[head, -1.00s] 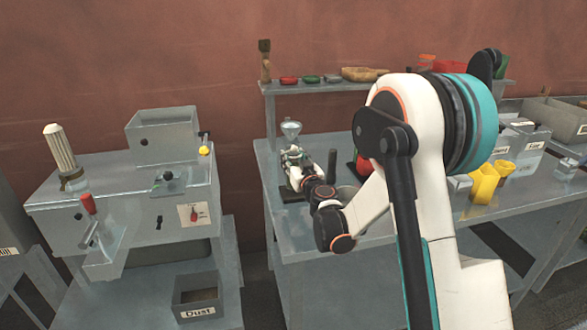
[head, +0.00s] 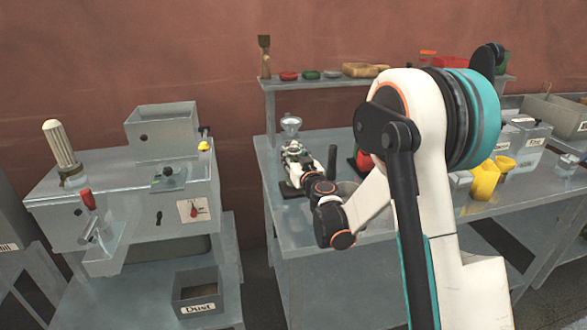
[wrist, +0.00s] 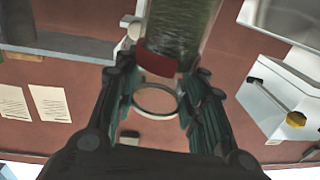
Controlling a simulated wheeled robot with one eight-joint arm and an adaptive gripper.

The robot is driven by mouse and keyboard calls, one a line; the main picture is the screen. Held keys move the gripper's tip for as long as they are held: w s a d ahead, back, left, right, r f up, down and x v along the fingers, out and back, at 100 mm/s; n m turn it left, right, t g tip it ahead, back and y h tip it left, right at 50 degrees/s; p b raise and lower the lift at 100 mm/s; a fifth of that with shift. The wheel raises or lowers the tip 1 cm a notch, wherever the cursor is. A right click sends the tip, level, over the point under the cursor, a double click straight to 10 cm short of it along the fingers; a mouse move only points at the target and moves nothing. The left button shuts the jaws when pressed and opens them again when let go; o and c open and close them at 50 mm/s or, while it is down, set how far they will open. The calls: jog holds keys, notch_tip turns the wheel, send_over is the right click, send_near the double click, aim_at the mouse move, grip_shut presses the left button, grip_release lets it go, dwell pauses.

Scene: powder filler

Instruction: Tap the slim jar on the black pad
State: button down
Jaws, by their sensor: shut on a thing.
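My gripper (head: 296,158) is low over the steel table, at the black pad (head: 288,190), whose edge shows beneath it. In the wrist view my gripper (wrist: 157,82) has its fingers on both sides of a clear slim jar (wrist: 178,28) with green contents and a red band. A pale ring shows between the fingers, probably the jar's round end. In the head view the gripper covers the jar, and I cannot tell whether the jar touches the pad.
A shelf (head: 310,87) with small dishes runs behind. Yellow cups (head: 484,181) stand farther right.

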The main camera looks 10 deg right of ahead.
jog(key=shift+f+b, duration=0.4)
jog(key=shift+f, duration=0.3)
jog(key=shift+r, duration=0.1)
jog(key=shift+r, duration=0.1)
jog(key=shift+r+p, duration=0.95)
jog(key=shift+r, duration=0.4)
jog(key=shift+f, duration=0.15)
jog(key=shift+f+b, duration=1.25)
jog(key=shift+f, duration=0.15)
jog(key=shift+r, duration=0.1)
jog(key=shift+r, duration=0.1)
